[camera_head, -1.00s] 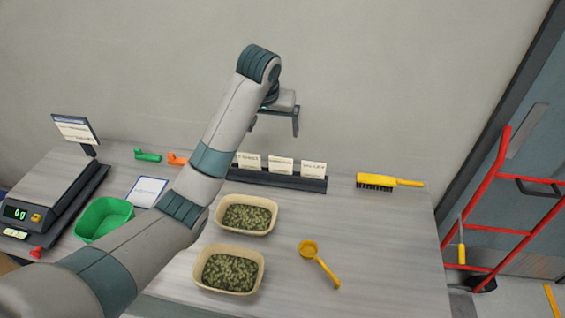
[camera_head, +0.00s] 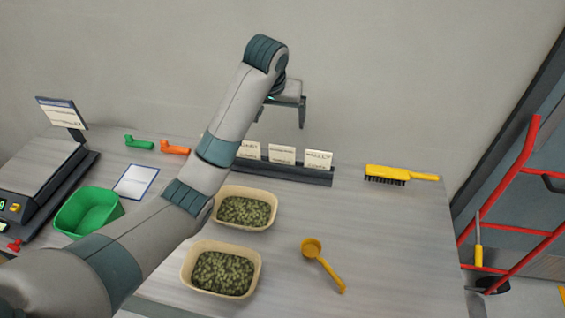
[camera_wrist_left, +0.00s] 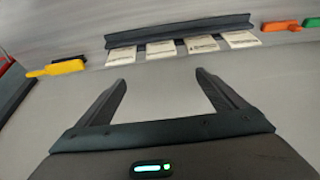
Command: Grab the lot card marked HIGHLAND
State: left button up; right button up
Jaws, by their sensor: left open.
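White lot cards stand in a dark rack (camera_head: 290,172) at the back of the table. Three cards show in the head view: a left card (camera_head: 249,151), a middle card (camera_head: 282,155) and a right card (camera_head: 319,160). Their print is too small to read, so I cannot tell which says HIGHLAND. The left wrist view shows several cards in a row, including one near its middle (camera_wrist_left: 160,49). My left gripper (camera_head: 281,114) is open and empty, appearing above the rack in the head view. In the wrist view its fingers (camera_wrist_left: 160,78) point toward the cards, apart from them.
Two tubs of green pellets (camera_head: 245,211) (camera_head: 222,272) stand in front of the rack. A yellow scoop (camera_head: 322,264) and a yellow brush (camera_head: 400,175) lie to the right. A green bin (camera_head: 88,212), a scale (camera_head: 40,180) and an orange clip (camera_head: 174,147) are left.

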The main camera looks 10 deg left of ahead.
pick_arm(q)
jog(key=shift+f+b, duration=0.75)
jog(key=shift+f, duration=0.4)
pick_arm(e)
jog(key=shift+f, duration=1.15)
pick_arm(q)
jog(key=p, duration=0.3)
send_near(282, 147)
jog(key=x, duration=0.5)
jog(key=shift+s+d+f, duration=0.15)
jog(key=shift+f, duration=0.1)
pick_arm(e)
notch_tip(282, 147, up, 3)
jog(key=shift+f, duration=0.15)
pick_arm(q)
jog(key=shift+w+p+x, duration=0.2)
jog(key=shift+p+x, duration=0.6)
jog(key=shift+x, duration=0.35)
jog(key=shift+p+x, duration=0.35)
jog(key=shift+x, duration=1.05)
jog(key=shift+w, duration=0.1)
pick_arm(e)
notch_tip(282, 147, up, 2)
jog(key=shift+r, duration=0.25)
